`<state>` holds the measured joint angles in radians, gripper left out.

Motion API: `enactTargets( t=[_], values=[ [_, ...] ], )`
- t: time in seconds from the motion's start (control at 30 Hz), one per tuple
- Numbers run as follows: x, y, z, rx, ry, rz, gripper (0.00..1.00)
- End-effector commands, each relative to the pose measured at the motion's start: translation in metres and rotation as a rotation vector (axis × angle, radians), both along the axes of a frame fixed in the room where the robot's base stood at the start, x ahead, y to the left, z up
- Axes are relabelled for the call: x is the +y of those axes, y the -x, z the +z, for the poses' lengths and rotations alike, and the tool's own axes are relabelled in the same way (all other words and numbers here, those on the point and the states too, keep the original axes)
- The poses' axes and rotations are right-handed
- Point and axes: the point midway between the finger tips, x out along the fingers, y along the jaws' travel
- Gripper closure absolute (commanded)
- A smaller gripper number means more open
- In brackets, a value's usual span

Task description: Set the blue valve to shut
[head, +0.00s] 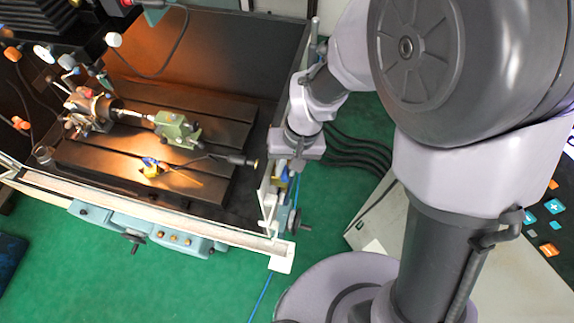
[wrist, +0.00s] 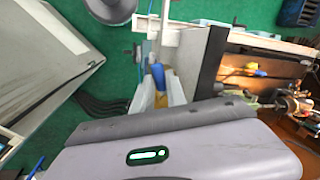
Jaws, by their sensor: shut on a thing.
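The blue valve (wrist: 158,76) shows as a small blue part beside a yellow part (wrist: 161,100), at the end side of the machine. In the head view the blue valve (head: 291,189) is just below my wrist, mostly hidden by it. My gripper (head: 286,176) reaches down beside the machine's right edge. In the wrist view its pale fingers (wrist: 160,90) are on either side of the blue and yellow parts, and it is shut on the blue valve. The handle's exact angle is too small and covered to tell.
The machine table (head: 85,157) carries a chuck (head: 92,108), a green tailstock (head: 176,128) and a small blue and yellow piece (head: 152,168). The machine's pale rim (head: 150,213) runs close to my gripper. Black hoses (head: 352,150) lie on the green floor to the right.

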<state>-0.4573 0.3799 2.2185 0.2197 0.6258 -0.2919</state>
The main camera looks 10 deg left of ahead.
Motion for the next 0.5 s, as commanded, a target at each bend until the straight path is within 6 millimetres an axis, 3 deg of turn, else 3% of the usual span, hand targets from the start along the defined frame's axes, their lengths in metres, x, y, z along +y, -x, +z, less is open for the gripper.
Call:
enactTargets(
  t=[0.23,0.5],
  values=[
    [0.012,0.002,-0.002,-0.005,-0.002,-0.302,1.00],
    [0.013,0.002,0.000,-0.002,-0.001,-0.358,1.00]
  ],
)
